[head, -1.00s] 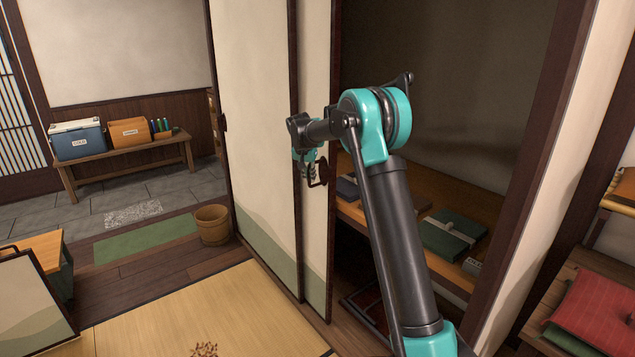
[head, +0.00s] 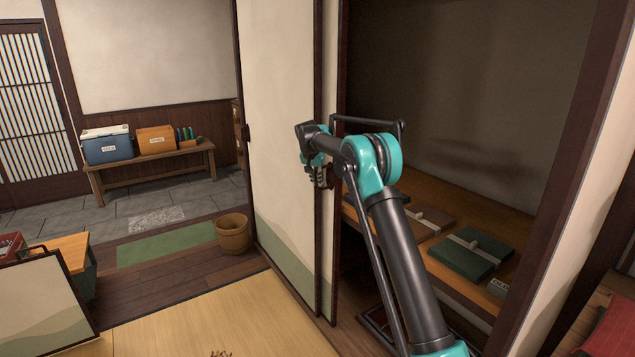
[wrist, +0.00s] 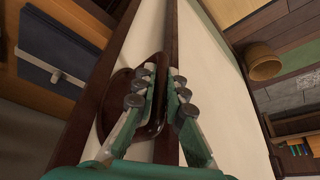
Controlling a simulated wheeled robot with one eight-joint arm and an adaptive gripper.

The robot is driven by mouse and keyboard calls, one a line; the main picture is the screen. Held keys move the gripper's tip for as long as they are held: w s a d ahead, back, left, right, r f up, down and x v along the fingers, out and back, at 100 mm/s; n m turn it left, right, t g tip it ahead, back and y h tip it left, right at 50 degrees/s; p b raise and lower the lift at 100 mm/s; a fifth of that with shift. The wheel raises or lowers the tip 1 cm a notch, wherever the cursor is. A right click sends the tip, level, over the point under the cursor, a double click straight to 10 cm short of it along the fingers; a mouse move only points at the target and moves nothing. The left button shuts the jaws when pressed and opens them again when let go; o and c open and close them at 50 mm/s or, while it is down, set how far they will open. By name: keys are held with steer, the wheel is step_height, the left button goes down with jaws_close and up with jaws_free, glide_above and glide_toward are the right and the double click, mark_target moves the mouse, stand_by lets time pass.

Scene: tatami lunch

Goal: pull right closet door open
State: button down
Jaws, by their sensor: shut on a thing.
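The right closet door (head: 328,95) shows as a narrow cream strip with a dark frame, mostly overlapped by the left door panel (head: 282,150). To its right the closet stands open over a wide gap. My gripper (head: 320,182) is at the right door's edge. In the wrist view my gripper (wrist: 163,88) is shut on the dark brown door handle (wrist: 152,120), whose bow passes between the fingers. In the head view my wrist hides most of the handle.
Inside the closet, a wooden shelf (head: 420,195) holds a green wrapped box (head: 468,254) and a brown one (head: 428,226). The closet's right post (head: 572,170) bounds the opening. A wooden bucket (head: 233,232) stands left of the doors. The tatami (head: 190,318) in front is mostly clear.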

steer(key=c, duration=1.6)
jaws_free()
steer(key=shift+o, duration=0.2)
steer(key=v, duration=1.2)
